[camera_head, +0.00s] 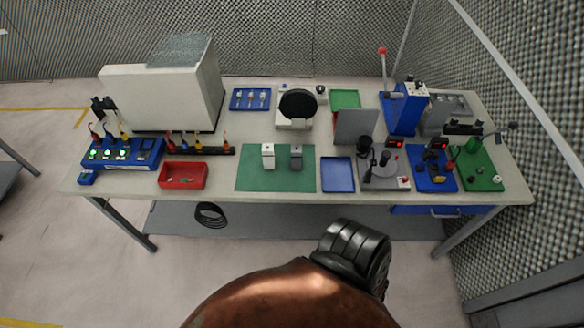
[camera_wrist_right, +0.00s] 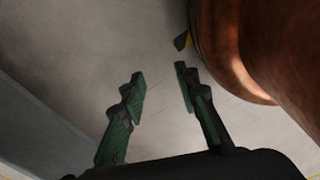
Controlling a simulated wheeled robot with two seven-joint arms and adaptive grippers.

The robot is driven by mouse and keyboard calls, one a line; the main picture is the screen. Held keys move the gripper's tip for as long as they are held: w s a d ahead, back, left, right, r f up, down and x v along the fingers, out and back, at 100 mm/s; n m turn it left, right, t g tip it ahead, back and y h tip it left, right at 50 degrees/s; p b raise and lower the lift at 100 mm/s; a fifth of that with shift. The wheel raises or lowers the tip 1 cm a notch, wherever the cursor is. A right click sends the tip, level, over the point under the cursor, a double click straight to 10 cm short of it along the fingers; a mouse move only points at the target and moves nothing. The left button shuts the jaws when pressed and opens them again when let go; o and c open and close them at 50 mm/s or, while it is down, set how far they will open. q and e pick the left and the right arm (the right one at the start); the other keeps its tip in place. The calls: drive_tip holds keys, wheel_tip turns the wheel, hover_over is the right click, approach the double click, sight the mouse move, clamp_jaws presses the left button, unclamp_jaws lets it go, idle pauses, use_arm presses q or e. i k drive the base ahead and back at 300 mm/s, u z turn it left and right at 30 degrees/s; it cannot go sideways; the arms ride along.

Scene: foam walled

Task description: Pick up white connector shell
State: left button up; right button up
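The white connector shell (camera_head: 268,156) stands upright on the green mat (camera_head: 250,181) near the middle of the table's front part. A similar grey shell (camera_head: 296,157) stands just to its right on the same mat, with a small gap between them. My right gripper shows in the right wrist view (camera_wrist_right: 160,90); its two green-padded fingers are apart with nothing between them, over bare floor. In the head view a copper-coloured part of my own body fills the bottom middle, below the table's front edge. My left gripper is not seen in either view.
A red bin (camera_head: 182,185) with small parts is left of the mat, and an empty blue tray (camera_head: 338,187) is right of it. A large white box machine (camera_head: 160,98) stands at the back left. A blue press (camera_head: 405,108) and small stations crowd the right side.

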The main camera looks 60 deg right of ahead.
sight(268, 155)
drive_tip(key=u, duration=0.05)
drive_tip(key=k, duration=0.2)
drive_tip(key=z, duration=0.95)
